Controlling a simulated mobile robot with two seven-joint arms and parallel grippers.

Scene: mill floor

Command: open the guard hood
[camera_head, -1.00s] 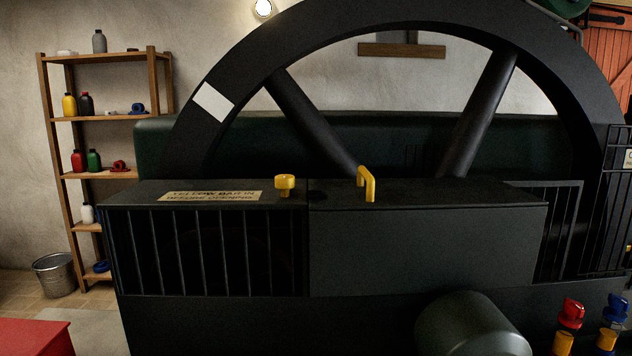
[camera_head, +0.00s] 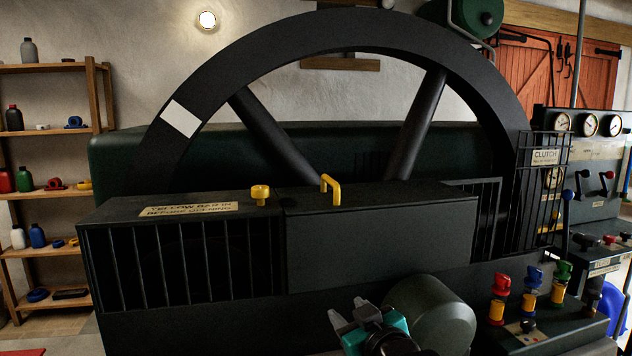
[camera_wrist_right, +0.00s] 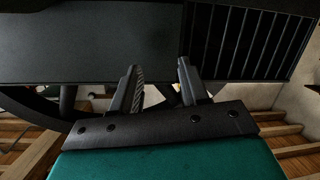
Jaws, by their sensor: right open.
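The guard hood (camera_head: 380,250) is a dark box in front of the big flywheel, and its lid looks closed. A yellow handle (camera_head: 331,188) stands on its top, and a yellow knob (camera_head: 260,194) stands just left of it on the adjoining barred guard. My right gripper (camera_head: 349,310) is low in front of the hood, below and apart from the handle. Its jaws are open and empty. In the right wrist view the two fingers (camera_wrist_right: 157,72) are spread, with the dark hood front (camera_wrist_right: 90,45) beyond them. My left gripper is out of view.
A green-grey rounded housing (camera_head: 432,312) bulges right beside my right gripper. Several coloured knobs (camera_head: 498,298) and a gauge panel (camera_head: 590,145) stand at the right. A barred guard (camera_head: 180,265) and the flywheel (camera_head: 215,85) flank the hood. Shelves (camera_head: 50,192) stand far left.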

